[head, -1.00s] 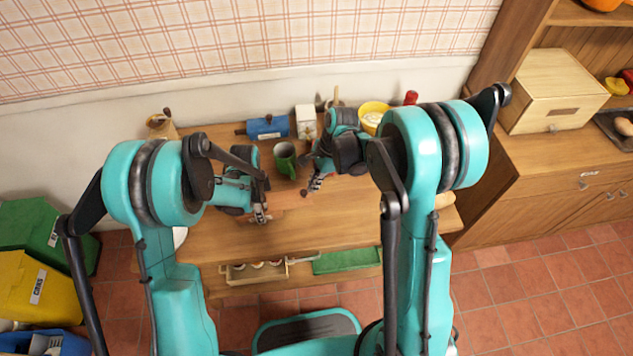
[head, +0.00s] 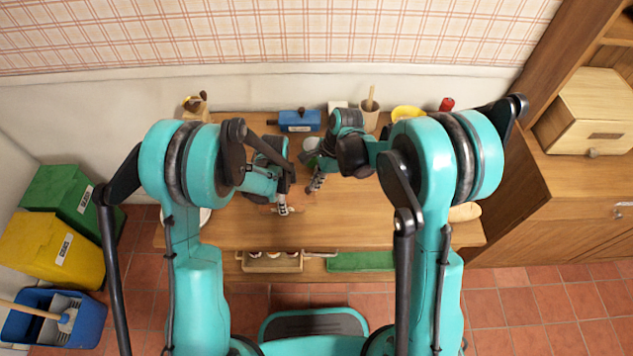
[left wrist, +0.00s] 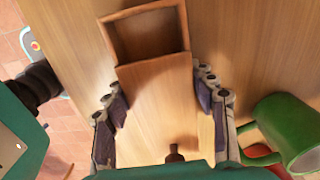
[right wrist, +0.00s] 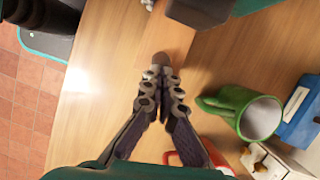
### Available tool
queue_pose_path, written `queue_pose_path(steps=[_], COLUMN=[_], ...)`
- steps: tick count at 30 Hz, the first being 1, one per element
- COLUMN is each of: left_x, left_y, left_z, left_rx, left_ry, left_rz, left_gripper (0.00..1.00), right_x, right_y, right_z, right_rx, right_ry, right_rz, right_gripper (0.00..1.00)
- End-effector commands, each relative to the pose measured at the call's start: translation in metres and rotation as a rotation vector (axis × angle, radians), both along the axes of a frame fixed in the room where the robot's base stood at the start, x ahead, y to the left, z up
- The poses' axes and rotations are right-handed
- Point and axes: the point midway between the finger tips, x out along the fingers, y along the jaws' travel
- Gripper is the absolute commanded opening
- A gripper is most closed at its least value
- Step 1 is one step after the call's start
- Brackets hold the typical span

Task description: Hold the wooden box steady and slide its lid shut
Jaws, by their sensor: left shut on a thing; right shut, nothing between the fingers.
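The wooden box (left wrist: 147,14) lies on the table in the left wrist view, its open compartment showing at the top. Its lid (left wrist: 155,90) is part-way along, covering the nearer part. A dark knob (left wrist: 175,153) stands on the lid's near end. My left gripper (left wrist: 157,86) is shut on the box, with fingers along both sides. In the head view my left gripper (head: 283,210) mostly hides the box. My right gripper (right wrist: 160,74) is shut and empty, its fingertips at the brown knob (right wrist: 161,58); I cannot tell whether they touch. It also shows in the head view (head: 314,187).
A green mug (right wrist: 240,108) stands close beside my right gripper. A blue object (head: 299,120), a utensil pot (head: 370,112) and a yellow bowl (head: 408,113) line the table's back. The table's front stretch (head: 350,230) is clear.

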Motion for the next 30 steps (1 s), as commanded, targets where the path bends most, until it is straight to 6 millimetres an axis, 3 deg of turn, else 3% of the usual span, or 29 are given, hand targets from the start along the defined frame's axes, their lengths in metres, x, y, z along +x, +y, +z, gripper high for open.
queue_pose_path(steps=[8, 15, 21, 25, 30], left_x=[0.000, 0.000, 0.000, 0.000, 0.000], left_y=[0.000, 0.000, 0.000, 0.000, 0.000], left_z=[0.000, 0.000, 0.000, 0.000, 0.000], left_rx=[0.000, 0.000, 0.000, 0.000, 0.000], left_ry=[0.000, 0.000, 0.000, 0.000, 0.000], left_rz=[0.000, 0.000, 0.000, 0.000, 0.000], left_gripper=[0.21, 0.21, 0.21, 0.21, 0.21], right_x=[0.007, 0.008, 0.010, 0.009, -0.004], right_y=[-0.042, -0.056, -0.064, -0.071, -0.094], right_z=[0.011, 0.067, 0.095, 0.099, 0.086], right_rx=[0.000, 0.000, 0.000, 0.019, 0.163], right_ry=[0.000, 0.001, 0.000, 0.003, 0.013], right_rz=[-0.005, -0.002, -0.001, -0.019, -0.143], right_gripper=[0.00, 0.00, 0.00, 0.00, 0.00])
